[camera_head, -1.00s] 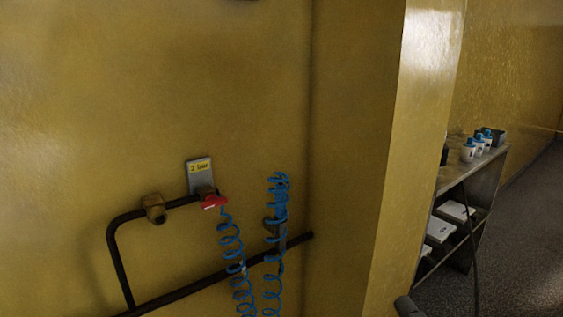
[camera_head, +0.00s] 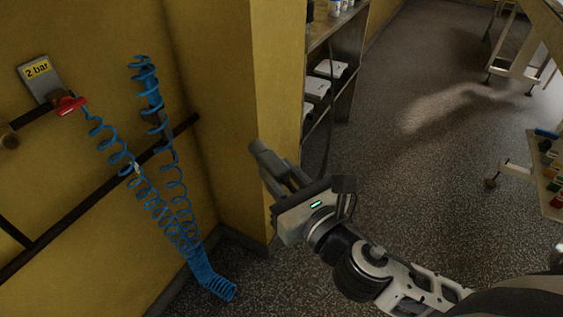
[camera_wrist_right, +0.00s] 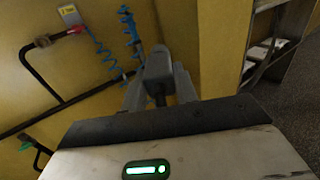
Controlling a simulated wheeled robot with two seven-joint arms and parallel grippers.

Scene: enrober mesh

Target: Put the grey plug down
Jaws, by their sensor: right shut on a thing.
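The grey plug (camera_head: 262,153) is held at the tip of my right gripper (camera_head: 281,182), in front of the yellow wall corner. In the right wrist view the plug (camera_wrist_right: 158,67) sits between the two fingers of the gripper (camera_wrist_right: 160,92), which is shut on it. The plug is up in the air and I see no surface directly under it. The fingers partly hide its lower part. My left gripper is not in view.
A blue coiled hose (camera_head: 165,205) hangs by the wall at left, near a dark pipe (camera_head: 75,207), a red valve handle (camera_head: 68,105) and a "2 bar" tag (camera_head: 37,70). A shelf (camera_head: 338,75) stands behind the corner. A table (camera_head: 545,180) is at right. Open floor (camera_head: 430,150) lies between.

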